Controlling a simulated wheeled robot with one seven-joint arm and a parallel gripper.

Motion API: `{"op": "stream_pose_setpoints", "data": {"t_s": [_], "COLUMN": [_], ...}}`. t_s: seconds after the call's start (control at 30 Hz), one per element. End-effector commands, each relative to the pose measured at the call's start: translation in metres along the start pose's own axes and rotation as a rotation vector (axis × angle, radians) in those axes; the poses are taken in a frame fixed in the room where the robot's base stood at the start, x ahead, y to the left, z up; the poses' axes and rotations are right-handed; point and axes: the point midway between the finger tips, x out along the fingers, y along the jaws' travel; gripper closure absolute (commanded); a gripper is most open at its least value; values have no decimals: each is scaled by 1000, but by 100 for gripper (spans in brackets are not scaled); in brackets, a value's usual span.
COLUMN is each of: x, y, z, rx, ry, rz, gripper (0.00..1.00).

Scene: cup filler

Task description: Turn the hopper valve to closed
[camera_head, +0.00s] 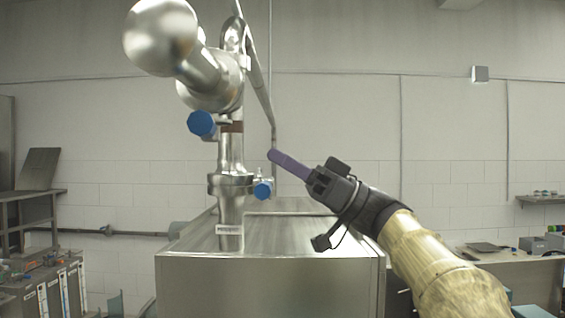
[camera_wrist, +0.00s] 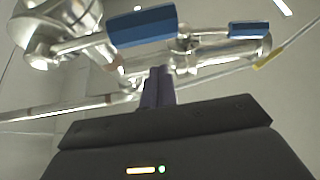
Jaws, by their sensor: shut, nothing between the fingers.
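Two blue valve handles show on the steel filler: an upper one (camera_head: 201,123) on the left of the vertical pipe, and a lower one (camera_head: 263,190) to its right, just above the steel cabinet. No label shows which is the hopper valve, and I cannot tell their settings. My gripper (camera_head: 273,155) is shut and empty, its purple fingers pointing left and up, right of the pipe and above the lower handle. In the wrist view a large blue handle (camera_wrist: 142,26) and a smaller one (camera_wrist: 248,30) lie beyond the fingertips, apart from them.
A large steel cabinet (camera_head: 262,285) stands under the filler. A thin slanted pipe (camera_head: 262,88) runs behind the fingertips. A steel vessel (camera_head: 162,38) overhangs at upper left. A side shelf (camera_head: 33,195) and a bench (camera_head: 520,268) stand at the sides. Open air surrounds my gripper.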

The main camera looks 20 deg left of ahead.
Motion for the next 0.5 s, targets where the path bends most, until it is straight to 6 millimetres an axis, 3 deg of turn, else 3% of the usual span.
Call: {"op": "stream_pose_setpoints", "data": {"t_s": [0.07,0.1,0.5], "x": [4,-7,-71], "y": [0,1,0], "z": [-9,-2,-1], "rx": [0,-1,-1], "ry": [0,0,1], "rz": [-1,3,4], "gripper": [100,100,100]}}
